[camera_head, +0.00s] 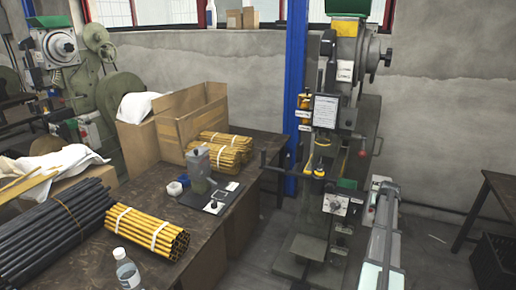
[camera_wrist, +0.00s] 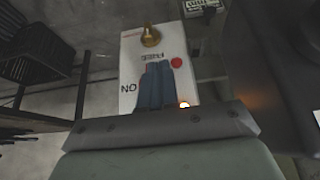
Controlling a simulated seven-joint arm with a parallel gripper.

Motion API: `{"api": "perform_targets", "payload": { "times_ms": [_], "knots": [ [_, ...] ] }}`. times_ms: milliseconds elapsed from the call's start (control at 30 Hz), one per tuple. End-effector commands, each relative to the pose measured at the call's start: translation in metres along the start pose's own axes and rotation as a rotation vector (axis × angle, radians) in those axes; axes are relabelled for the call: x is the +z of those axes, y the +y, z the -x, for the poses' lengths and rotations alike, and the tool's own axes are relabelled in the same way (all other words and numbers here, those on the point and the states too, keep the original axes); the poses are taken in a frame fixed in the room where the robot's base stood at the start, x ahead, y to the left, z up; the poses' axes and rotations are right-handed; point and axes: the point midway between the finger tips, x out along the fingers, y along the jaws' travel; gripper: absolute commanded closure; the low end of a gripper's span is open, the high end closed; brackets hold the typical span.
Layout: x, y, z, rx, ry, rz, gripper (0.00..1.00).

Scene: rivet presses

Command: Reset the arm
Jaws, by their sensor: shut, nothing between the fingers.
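My gripper (camera_wrist: 157,66) is shut and empty. Its two dark blue fingers lie together in the wrist view, in front of a white control panel (camera_wrist: 130,65). The panel carries a brass-coloured knob (camera_wrist: 151,36), a red round light or button (camera_wrist: 177,62) and the letters "NO". The fingers cover part of the panel; I cannot tell whether they touch it. In the head view my pale grey arm reaches up from the lower right, with its end beside the rivet press (camera_head: 348,120). The press's control box (camera_head: 336,205) is just left of the arm.
A wooden workbench (camera_head: 200,225) on the left holds bundled yellow rods (camera_head: 147,230), dark rods (camera_head: 55,225), a bottle (camera_head: 127,270) and cardboard boxes (camera_head: 170,125). A blue post (camera_head: 295,80) stands behind. A dark table (camera_head: 497,195) and crate (camera_head: 492,262) are at the right.

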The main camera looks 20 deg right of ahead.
Motion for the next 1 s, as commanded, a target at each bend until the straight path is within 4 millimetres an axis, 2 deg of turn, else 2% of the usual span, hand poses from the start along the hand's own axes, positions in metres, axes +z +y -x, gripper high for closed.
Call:
{"api": "perform_targets", "payload": {
  "times_ms": [167, 267, 367, 533, 633, 1000],
  "knots": [
    [0.006, 0.0, 0.0, -0.001, -0.031, -0.022, 1.0],
    [0.029, -0.001, 0.008, 0.001, -0.084, -0.04, 1.0],
    [0.06, -0.003, 0.024, 0.005, -0.124, -0.052, 1.0],
    [0.133, -0.007, 0.021, 0.007, -0.219, -0.063, 1.0],
    [0.179, -0.021, 0.014, 0.003, -0.278, -0.053, 1.0],
    [0.364, -0.105, -0.004, -0.024, -0.515, 0.068, 1.0]
  ]
}}
